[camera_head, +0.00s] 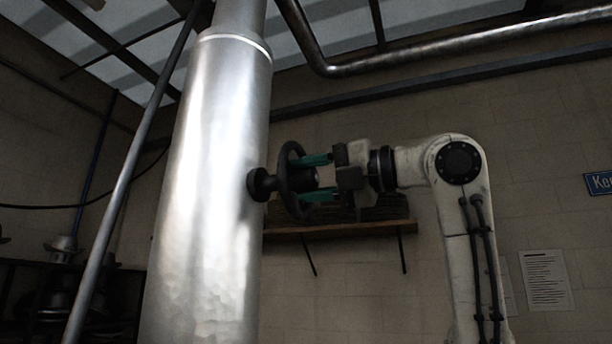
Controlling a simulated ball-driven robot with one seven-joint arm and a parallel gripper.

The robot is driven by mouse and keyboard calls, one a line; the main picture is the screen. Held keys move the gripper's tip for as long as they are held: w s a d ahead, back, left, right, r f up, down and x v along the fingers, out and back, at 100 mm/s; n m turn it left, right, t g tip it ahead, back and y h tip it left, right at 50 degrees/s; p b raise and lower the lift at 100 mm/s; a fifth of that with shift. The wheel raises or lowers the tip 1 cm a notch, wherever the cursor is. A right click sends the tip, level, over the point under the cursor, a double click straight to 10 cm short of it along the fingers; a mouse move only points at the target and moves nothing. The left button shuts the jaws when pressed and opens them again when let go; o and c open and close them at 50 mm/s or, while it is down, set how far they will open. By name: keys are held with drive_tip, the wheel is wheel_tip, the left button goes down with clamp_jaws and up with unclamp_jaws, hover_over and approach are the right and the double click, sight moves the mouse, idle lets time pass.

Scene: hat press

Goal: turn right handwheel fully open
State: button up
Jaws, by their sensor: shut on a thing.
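The right handwheel (290,179) is a dark wheel seen nearly edge-on, on a short dark stem at the right side of a large shiny metal column (208,200). My gripper (316,177) comes in from the right with its green fingers level, one above the other. The fingers are shut on the handwheel's hub, with their tips reaching the wheel's plane. The far side of the wheel is hidden, so its turn position cannot be told.
A wooden shelf (340,228) on the wall runs behind and below my gripper. A slanted grey pipe (131,172) stands left of the column. A bent metal pipe (450,58) runs overhead. Hat-shaped metal forms (62,246) stand at the lower left.

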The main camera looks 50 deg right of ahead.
drive_tip(key=shift+f+n, duration=0.2)
drive_tip(key=shift+n, duration=0.7)
drive_tip(key=o, duration=0.8)
drive_tip(key=shift+r, duration=0.1)
drive_tip(key=b+v, duration=0.3)
drive_tip(key=v, duration=0.7)
drive_tip(key=shift+s+d, duration=0.15)
drive_tip(key=shift+s, duration=0.2)
